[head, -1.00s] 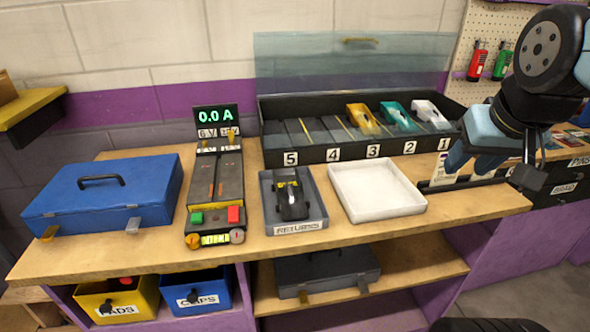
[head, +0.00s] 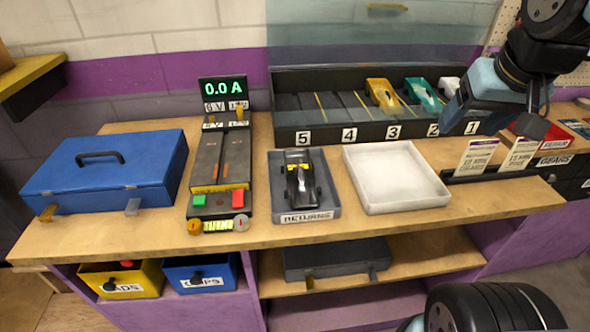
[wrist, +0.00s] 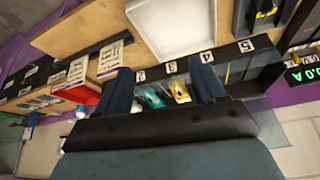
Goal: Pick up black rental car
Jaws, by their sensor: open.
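The black car (head: 300,178) lies in the grey tray labelled RETURNS (head: 330,205), in the middle of the bench, its length running front to back. Yellow marks show near its far end. In the wrist view the car (wrist: 265,10) is at the upper right, partly cut off by the frame edge. My gripper (head: 465,112) is open and empty, to the right of the car and well apart from it, over the right end of the slot rack. Its two blue-grey fingers stand apart in the wrist view (wrist: 163,85).
The slot rack (head: 320,137), numbered 5 to 1, holds yellow (head: 382,93), teal (head: 421,93) and white (head: 447,88) cars. A white tray (head: 398,195) lies right of the returns tray. A power unit (head: 221,165) and blue case (head: 100,175) stand left. Cards (head: 475,157) stand right.

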